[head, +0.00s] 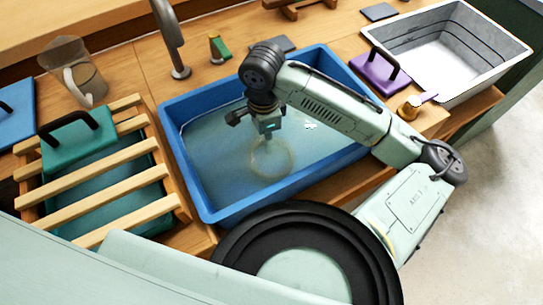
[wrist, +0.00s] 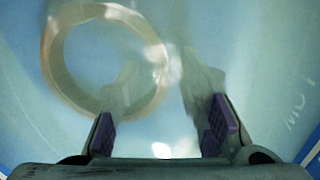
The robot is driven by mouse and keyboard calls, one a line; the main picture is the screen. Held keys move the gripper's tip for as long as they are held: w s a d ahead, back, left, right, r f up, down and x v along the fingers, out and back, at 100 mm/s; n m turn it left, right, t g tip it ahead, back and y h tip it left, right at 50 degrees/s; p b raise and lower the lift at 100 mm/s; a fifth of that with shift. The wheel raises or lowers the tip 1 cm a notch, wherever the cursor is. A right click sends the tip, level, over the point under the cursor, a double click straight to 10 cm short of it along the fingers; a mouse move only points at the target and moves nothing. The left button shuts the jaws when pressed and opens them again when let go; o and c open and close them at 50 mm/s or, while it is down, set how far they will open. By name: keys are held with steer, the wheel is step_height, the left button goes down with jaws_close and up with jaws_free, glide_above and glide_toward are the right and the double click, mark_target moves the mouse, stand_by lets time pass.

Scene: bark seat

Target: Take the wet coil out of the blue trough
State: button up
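The blue trough (head: 188,190) stands on the wooden counter and holds cloudy, pale blue water. The coil (head: 290,160), a pale tan ring, shows through the water below my gripper (head: 268,135). In the wrist view, the coil (wrist: 52,62) lies at the upper left, blurred by the water. My gripper (wrist: 162,118) is open, its purple-padded fingers apart and nothing between the pads.
A wooden slatted rack (head: 95,170) with a teal block stands left of the trough. A tap (head: 172,40) rises behind it. A purple handled block (head: 378,72), a small brass piece (head: 409,108) and a white basin (head: 450,50) are to the right. A clear jug (head: 75,68) stands at back left.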

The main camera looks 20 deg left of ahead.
steer(key=shift+c, duration=0.6)
jaws_close()
